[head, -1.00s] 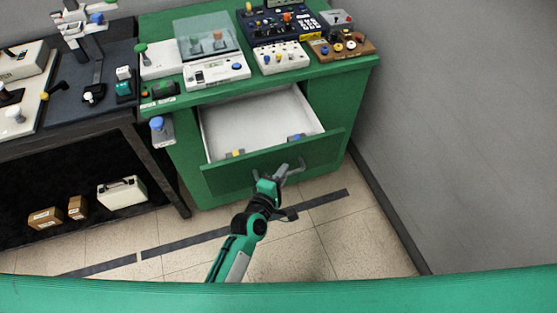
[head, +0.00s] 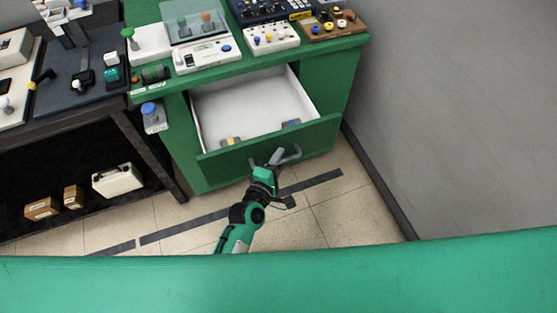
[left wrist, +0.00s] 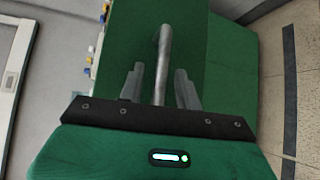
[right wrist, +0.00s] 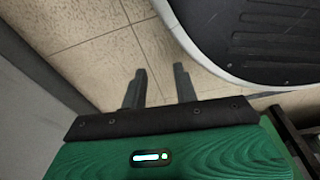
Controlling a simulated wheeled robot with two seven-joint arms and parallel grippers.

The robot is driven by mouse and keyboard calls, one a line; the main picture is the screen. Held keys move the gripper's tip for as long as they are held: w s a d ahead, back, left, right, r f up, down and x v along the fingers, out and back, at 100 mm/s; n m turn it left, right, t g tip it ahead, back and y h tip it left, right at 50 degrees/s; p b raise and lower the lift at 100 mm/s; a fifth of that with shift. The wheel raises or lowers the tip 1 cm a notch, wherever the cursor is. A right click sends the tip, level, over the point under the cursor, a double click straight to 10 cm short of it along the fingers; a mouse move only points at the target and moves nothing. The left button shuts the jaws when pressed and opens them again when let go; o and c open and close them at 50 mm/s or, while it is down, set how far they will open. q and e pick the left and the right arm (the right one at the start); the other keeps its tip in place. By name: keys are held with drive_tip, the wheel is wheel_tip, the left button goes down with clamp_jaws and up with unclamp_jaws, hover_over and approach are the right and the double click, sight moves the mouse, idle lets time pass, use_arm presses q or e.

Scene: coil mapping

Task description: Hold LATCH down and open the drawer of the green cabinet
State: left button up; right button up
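The green cabinet (head: 335,85) has its drawer (head: 255,95) pulled well out, showing a white inside. In the head view my left gripper (head: 276,157) is at the grey handle (head: 293,154) on the drawer front. In the left wrist view the handle bar (left wrist: 163,60) runs between the two fingers (left wrist: 158,88), with gaps on both sides, so the gripper is open around it. A blue-topped knob (head: 148,108) on a white box is at the cabinet's left side; I cannot read a LATCH label. My right gripper (right wrist: 159,88) is open and empty above the floor, outside the head view.
Small yellow and blue items (head: 230,141) lie in the drawer's front. Control boxes (head: 272,38) crowd the cabinet top. A dark table (head: 75,75) stands at left, with boxes (head: 73,197) below. A grey wall (head: 450,110) bounds the right.

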use_arm(q)
drive_tip(key=v, duration=1.3)
drive_tip(key=shift+s+a, duration=0.15)
drive_tip(key=shift+s, duration=0.2)
use_arm(e)
drive_tip(key=shift+w+a+r, duration=0.2)
drive_tip(key=shift+w+r, duration=0.35)
drive_tip(key=shift+w, duration=0.1)
drive_tip(key=shift+s+a, duration=0.1)
drive_tip(key=shift+a, duration=0.05)
